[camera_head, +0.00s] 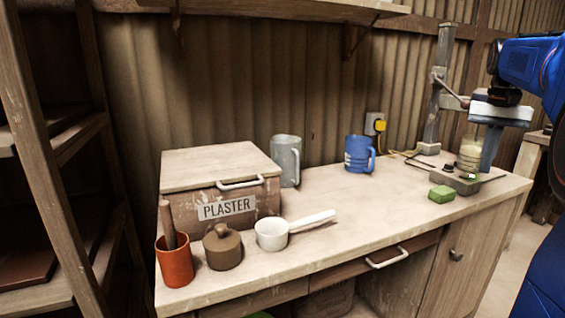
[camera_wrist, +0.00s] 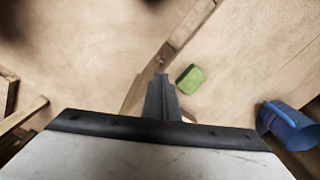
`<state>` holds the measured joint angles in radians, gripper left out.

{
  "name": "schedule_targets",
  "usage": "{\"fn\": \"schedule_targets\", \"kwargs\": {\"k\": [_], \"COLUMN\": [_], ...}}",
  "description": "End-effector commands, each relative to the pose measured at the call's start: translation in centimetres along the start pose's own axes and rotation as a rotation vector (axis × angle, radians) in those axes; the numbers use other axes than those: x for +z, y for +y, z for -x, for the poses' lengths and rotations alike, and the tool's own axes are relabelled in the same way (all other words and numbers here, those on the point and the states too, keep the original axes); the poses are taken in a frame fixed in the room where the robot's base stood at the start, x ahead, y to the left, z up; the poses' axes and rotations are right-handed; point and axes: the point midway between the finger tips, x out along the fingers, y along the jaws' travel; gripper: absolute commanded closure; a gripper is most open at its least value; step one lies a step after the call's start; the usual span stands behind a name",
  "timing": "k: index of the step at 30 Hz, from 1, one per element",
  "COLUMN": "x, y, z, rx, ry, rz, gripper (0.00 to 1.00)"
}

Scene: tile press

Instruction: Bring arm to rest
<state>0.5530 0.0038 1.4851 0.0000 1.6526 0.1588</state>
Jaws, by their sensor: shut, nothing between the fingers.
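My gripper (camera_head: 487,168) is at the right of the head view, in front of the tile press (camera_head: 445,80) and above the right end of the workbench. Its fingers point down and are closed with nothing between them. In the wrist view the closed fingers (camera_wrist: 161,82) show at the middle. A pale cylinder (camera_head: 468,155) stands on the press base (camera_head: 455,183), partly overlapped by my gripper in the head view; I cannot tell whether they touch.
A green block (camera_head: 441,194) lies on the bench (camera_head: 340,215) near the press. A blue mug (camera_head: 358,155), grey jug (camera_head: 288,160), plaster box (camera_head: 185,200), white ladle (camera_head: 272,235), brown lidded pot (camera_head: 222,250) and orange cup (camera_head: 174,265) stand further left.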

Motion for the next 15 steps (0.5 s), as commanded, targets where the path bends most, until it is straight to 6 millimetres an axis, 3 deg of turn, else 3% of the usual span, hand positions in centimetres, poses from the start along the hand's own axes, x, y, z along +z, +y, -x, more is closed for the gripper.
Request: {"fn": "schedule_targets", "kwargs": {"k": [15], "x": [5.2], "y": [-2.9], "z": [-1.6], "rx": [-0.010], "ry": [0.055], "rz": [0.098], "gripper": [1.00]}}
